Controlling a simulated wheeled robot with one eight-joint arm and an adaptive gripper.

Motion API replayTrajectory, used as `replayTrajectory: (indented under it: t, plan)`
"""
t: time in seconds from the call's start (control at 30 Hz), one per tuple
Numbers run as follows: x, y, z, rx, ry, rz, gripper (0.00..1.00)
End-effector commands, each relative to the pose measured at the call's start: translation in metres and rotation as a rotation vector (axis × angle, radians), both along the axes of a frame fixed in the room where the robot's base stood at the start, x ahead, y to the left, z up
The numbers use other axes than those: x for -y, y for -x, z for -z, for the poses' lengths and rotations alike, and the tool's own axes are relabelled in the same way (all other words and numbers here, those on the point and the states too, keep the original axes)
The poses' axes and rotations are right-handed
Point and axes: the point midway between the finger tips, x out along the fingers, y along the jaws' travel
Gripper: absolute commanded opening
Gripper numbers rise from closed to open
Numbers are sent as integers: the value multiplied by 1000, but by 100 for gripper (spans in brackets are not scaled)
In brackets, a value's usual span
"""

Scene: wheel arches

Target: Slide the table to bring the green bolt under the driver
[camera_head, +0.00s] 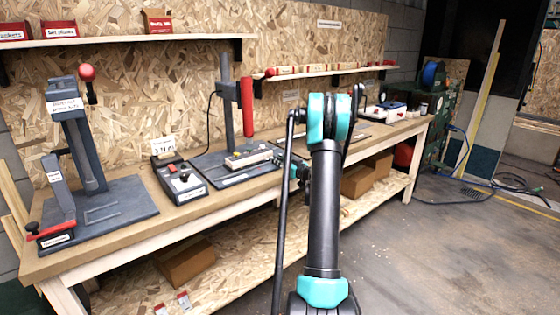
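The driver (247,107) is a red upright cylinder on a dark column stand on the workbench. Below it a pale sliding table (243,160) lies on a dark grey base plate (236,177). Small parts on the table are too small to tell apart, and I cannot make out the green bolt. My gripper (283,163) is small and dark at the right end of the sliding table, partly hidden behind my arm. I cannot tell whether it touches the table or whether its fingers are open or shut.
A lever press (75,135) stands at the bench's left end. A control box (180,182) with a sign behind it sits between press and driver. Shelves with red boxes (158,21) hang above. Cardboard boxes (186,262) lie on the lower shelf. The floor at right is mostly clear.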

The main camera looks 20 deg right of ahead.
Motion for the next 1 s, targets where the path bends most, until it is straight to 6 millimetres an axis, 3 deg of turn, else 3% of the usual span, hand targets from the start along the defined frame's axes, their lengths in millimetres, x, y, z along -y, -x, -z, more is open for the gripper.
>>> replayTrajectory:
  t: [0.1, 0.47, 1.0]
  plan:
    - [0, 0, 0, 0, 0, 0, 46]
    - [2, 5, 0, 0, 0, 1, 46]
    - [35, 94, 0, 0, 0, 2, 46]
